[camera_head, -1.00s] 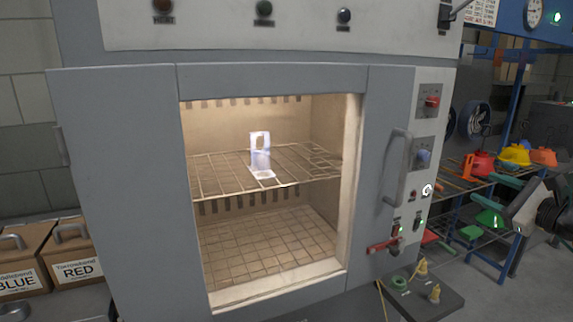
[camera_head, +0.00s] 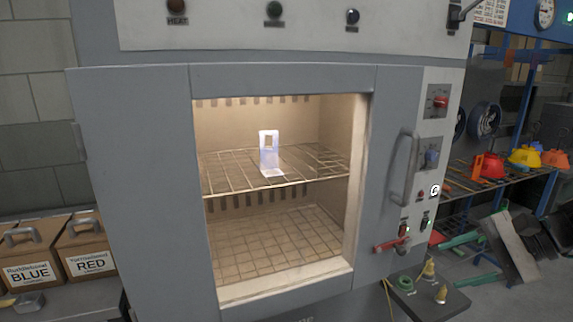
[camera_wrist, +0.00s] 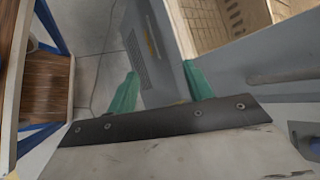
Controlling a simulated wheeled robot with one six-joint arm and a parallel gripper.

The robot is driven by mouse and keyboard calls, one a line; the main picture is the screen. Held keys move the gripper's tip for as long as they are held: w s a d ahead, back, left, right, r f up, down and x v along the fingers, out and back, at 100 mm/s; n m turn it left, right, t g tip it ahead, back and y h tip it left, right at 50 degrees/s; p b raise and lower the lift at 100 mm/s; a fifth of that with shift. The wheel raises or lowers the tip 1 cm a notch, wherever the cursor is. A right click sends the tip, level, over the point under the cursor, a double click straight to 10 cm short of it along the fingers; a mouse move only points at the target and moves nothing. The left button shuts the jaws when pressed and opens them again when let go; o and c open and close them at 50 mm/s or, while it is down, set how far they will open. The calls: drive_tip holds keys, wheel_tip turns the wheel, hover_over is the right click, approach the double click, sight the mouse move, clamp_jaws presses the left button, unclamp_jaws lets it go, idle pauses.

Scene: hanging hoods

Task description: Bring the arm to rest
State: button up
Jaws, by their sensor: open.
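My gripper (camera_wrist: 160,88) shows in the wrist view with two green fingers spread apart and nothing between them. A dark bolted bar and a pale plate lie behind the fingers. In the camera_head view my gripper (camera_head: 468,262) is low at the right, beside the oven's control strip, with its green fingers pointing left. It is outside the oven and apart from it. The rest of my arm is mostly out of view.
The grey oven (camera_head: 140,190) has a lit interior. A pale upright bracket (camera_head: 269,153) stands on its wire rack (camera_head: 225,175). Labelled boxes (camera_head: 35,255) stand at left. Hard hats (camera_head: 525,157) lie on a shelf at right. A small ledge (camera_head: 455,301) juts out below the handle.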

drive_tip(key=s+a+r+n+g+h, duration=0.1)
drive_tip(key=s+a+n+h, duration=0.1)
drive_tip(key=s+n+h, duration=0.2)
drive_tip(key=s+a+r+n+g+h, duration=0.1)
drive_tip(key=s+a+n+g+h, duration=0.1)
drive_tip(key=s+n+h, duration=0.3)
drive_tip(key=s+a+n, duration=0.1)
drive_tip(key=s+n, duration=0.3)
drive_tip(key=s, duration=0.2)
drive_tip(key=shift+a+r, duration=0.2)
drive_tip(key=shift+r, duration=0.15)
idle(0.7)
